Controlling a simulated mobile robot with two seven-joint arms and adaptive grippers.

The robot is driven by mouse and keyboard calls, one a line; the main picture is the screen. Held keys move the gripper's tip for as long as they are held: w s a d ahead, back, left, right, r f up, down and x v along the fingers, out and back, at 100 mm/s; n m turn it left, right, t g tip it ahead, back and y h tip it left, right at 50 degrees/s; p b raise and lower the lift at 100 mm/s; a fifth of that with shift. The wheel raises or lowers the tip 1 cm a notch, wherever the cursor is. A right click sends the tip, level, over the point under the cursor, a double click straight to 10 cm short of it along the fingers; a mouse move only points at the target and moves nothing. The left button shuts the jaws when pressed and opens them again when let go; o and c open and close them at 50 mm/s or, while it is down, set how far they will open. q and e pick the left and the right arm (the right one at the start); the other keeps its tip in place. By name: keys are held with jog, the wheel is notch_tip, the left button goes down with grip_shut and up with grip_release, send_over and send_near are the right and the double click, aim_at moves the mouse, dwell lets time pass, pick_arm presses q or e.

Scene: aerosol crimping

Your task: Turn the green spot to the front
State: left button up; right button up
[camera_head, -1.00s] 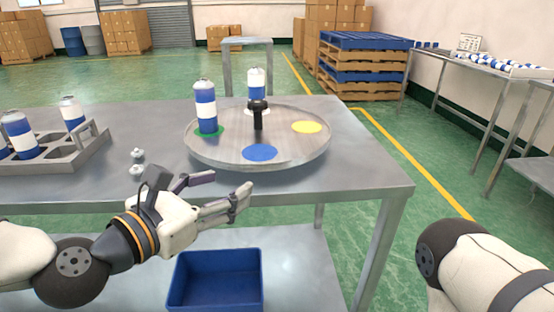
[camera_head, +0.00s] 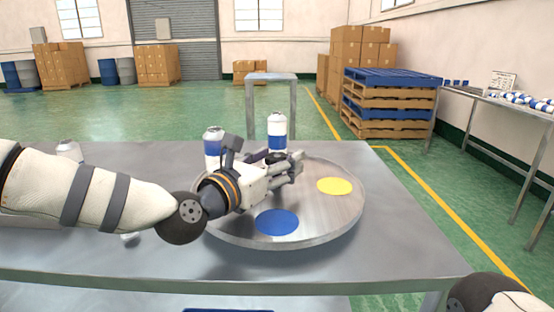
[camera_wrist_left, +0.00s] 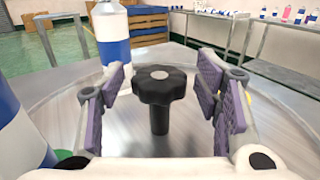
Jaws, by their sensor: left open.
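The round metal turntable (camera_head: 335,232) carries a blue spot (camera_head: 277,222) at its front and a yellow spot (camera_head: 334,186) at its right. The green spot is hidden by my arm in the head view; a sliver of green (camera_wrist_left: 72,163) shows in the left wrist view beside a blue-and-white can (camera_wrist_left: 14,135). A second can (camera_head: 277,134) stands at the turntable's back. My left gripper (camera_head: 294,168) is open over the turntable's middle. In the left wrist view the black lobed knob (camera_wrist_left: 158,86) stands between its open fingers, apparently untouched. My right gripper is out of view.
The steel table (camera_head: 400,240) has clear room to the right of the turntable. A can top (camera_head: 68,149) shows at the left behind my arm. A steel stand (camera_head: 271,77) is beyond the table's far edge, with pallets (camera_head: 390,105) further back.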

pick_arm(q)
jog(key=shift+w+d, duration=0.1)
jog(key=shift+c, duration=0.4)
grip_shut()
